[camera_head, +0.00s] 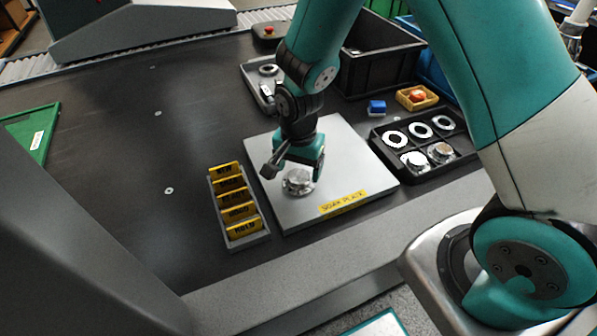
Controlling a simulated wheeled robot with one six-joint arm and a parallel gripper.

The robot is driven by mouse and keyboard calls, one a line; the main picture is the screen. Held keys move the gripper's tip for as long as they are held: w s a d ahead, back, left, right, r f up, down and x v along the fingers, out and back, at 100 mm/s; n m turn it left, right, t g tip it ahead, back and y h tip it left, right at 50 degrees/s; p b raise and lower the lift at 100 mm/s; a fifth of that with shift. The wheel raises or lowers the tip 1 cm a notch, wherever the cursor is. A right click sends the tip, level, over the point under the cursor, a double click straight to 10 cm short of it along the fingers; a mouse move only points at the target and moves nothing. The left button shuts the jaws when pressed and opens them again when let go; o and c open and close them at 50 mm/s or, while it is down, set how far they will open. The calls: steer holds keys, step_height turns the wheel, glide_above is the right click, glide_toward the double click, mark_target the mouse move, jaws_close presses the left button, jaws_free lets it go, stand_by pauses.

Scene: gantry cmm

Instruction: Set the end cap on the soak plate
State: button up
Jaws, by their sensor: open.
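The soak plate (345,160) is a flat light-grey square with a yellow label reading "SOAK PLATE" along its front edge. A round silver metal part (298,183), which looks like the end cap, sits on the plate, left of its middle toward the front. My gripper (293,172) is open just above and behind this part. One dark finger shows at the left and a teal piece at the right. I cannot tell whether the fingers touch the part. My wrist hides some of the plate's back left area.
A black tray (400,174) at right holds white rings and silver round parts. A rack of yellow tags (238,207) stands left of the plate. The dark table at left is mostly clear.

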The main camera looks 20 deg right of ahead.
mark_target(298, 176)
step_height(298, 176, up, 10)
steer(key=f, duration=0.1)
steer(key=s+a+r+n+y, duration=0.2)
steer(key=s+r+n, duration=0.6)
steer(key=s, duration=0.1)
steer(key=s+a+r+n+y, duration=0.2)
steer(key=s+r+n, duration=0.5)
steer(key=s+n, duration=0.1)
steer(key=shift+s+a+r, duration=0.3)
steer(key=shift+s+r, duration=0.05)
steer(key=shift+s, duration=0.55)
